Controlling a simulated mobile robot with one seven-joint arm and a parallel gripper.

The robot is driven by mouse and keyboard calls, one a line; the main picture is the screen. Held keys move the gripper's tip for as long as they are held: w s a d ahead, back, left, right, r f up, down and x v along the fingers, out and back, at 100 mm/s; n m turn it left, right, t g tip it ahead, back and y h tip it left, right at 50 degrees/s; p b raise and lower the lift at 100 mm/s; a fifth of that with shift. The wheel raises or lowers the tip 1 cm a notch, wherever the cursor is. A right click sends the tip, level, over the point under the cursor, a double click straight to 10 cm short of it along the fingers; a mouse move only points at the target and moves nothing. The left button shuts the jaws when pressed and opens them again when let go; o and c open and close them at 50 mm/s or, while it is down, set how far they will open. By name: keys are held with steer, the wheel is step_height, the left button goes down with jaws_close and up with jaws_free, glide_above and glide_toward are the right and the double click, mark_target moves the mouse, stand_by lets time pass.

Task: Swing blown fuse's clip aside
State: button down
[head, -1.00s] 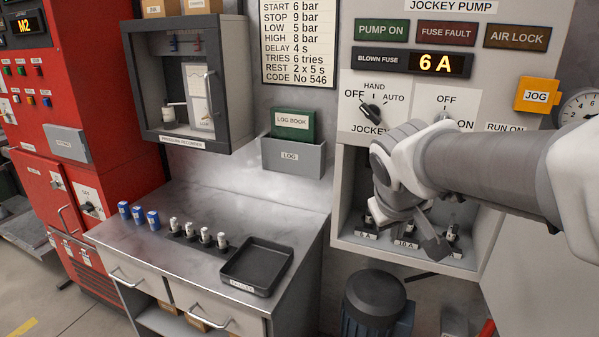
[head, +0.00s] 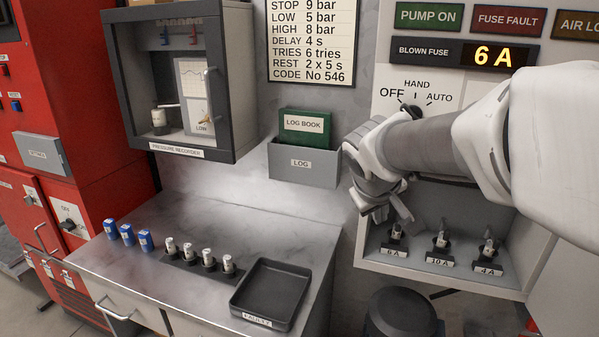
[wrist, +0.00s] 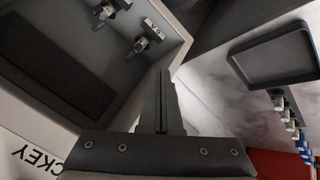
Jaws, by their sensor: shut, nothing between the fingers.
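The display (head: 495,57) beside the BLOWN FUSE label reads 6 A. In the open cabinet bay, the fuse holder labelled 6 A (head: 396,234) is leftmost, with the 10 A holder (head: 440,242) and 4 A holder (head: 488,249) to its right. Each has a grey upright part on top; I cannot make out how its clip sits. My gripper (head: 391,211) is shut and empty, at the bay's left edge, just above the 6 A holder in the picture. In the wrist view my gripper (wrist: 160,100) points near the 6 A holder (wrist: 140,45), apart from it.
The bay's side wall (head: 364,215) and front lip (head: 440,271) bound the holders. A bench at left carries a black tray (head: 270,316), several white-topped fuses (head: 204,257) and blue fuses (head: 127,234). A log box (head: 303,163) hangs left of my gripper.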

steer(key=shift+w+a+f, duration=0.1)
steer(key=shift+w+a, duration=0.1)
steer(key=shift+w, duration=0.35)
steer(key=w+d+f+b, duration=0.1)
steer(key=w+d+f, duration=0.5)
steer(key=f, duration=0.2)
steer(key=shift+w+d, duration=0.35)
